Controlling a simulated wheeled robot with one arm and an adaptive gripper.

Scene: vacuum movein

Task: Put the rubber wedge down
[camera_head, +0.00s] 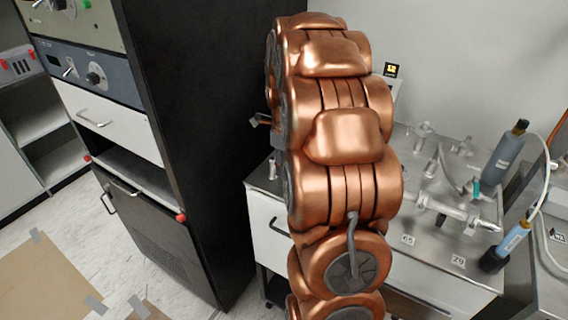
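My copper-coloured arm fills the middle of the head view and hides what is behind it. A small grey and tan piece sticks out to the left of the arm, in front of the dark cabinet. It may be part of my gripper or something at it, but I cannot tell which. The fingertips do not show clearly, so I cannot tell whether the gripper is open or shut. I cannot make out the rubber wedge.
A tall black cabinet (190,120) stands left of the arm. A metal-topped bench (405,255) with pipe fittings (440,208) and a grey bottle (503,160) is at right. Cardboard (45,285) lies on the floor at lower left. Some pale floor (120,250) is clear.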

